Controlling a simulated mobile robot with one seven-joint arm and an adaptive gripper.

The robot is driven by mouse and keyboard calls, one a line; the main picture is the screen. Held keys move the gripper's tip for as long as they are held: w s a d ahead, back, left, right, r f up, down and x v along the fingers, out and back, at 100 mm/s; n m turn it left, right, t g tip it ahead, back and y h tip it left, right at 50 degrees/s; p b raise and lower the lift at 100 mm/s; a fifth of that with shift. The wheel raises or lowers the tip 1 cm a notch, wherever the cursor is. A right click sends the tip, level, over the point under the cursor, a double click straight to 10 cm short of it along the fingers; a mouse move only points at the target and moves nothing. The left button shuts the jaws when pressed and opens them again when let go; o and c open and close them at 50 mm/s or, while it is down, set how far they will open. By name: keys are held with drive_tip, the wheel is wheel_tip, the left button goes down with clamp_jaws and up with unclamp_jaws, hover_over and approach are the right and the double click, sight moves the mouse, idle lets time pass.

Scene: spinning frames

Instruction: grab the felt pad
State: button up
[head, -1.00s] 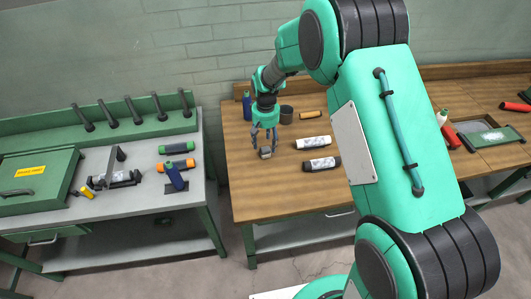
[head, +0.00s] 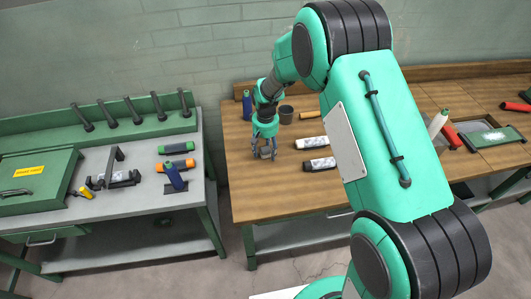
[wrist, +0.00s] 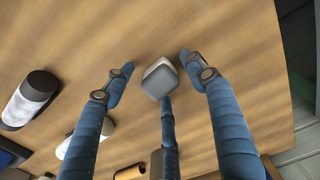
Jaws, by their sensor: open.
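The felt pad, a small grey block with a pale side (wrist: 160,80), lies on the wooden bench top in the wrist view. In the head view it is small and partly hidden among the fingers (head: 265,154). My gripper (wrist: 157,65) is open, with blue fingers spread around the pad. One finger is on each side of it, with clear gaps, and a third is close at its lower edge in the picture. I cannot tell whether the third finger touches it. In the head view my gripper (head: 265,152) points down over the bench.
Two white-and-black cylinders (head: 312,142) (head: 320,164) lie right of my gripper. A dark cup (head: 286,114) and a blue bottle (head: 247,104) stand behind it. The wooden bench (head: 250,200) is clear in front. A grey bench (head: 130,215) with tools stands at left.

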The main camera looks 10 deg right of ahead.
sight(266, 149)
drive_tip(key=c, duration=1.2)
drive_tip(key=shift+r, duration=0.1)
drive_tip(key=shift+r, duration=0.4)
drive_tip(key=r, duration=0.2)
drive_tip(key=shift+s+r+p, duration=0.25)
drive_tip(key=shift+r+p, duration=0.05)
drive_tip(key=shift+r, duration=0.05)
drive_tip(key=s, duration=0.5)
drive_tip(key=s+d+r, duration=0.1)
drive_tip(key=s, duration=0.4)
drive_tip(key=s+p, duration=0.1)
drive_tip(key=s, duration=0.4)
drive_tip(key=shift+s+d+r, duration=0.15)
drive_tip(key=shift+s+d, duration=0.1)
drive_tip(key=shift+d, duration=0.05)
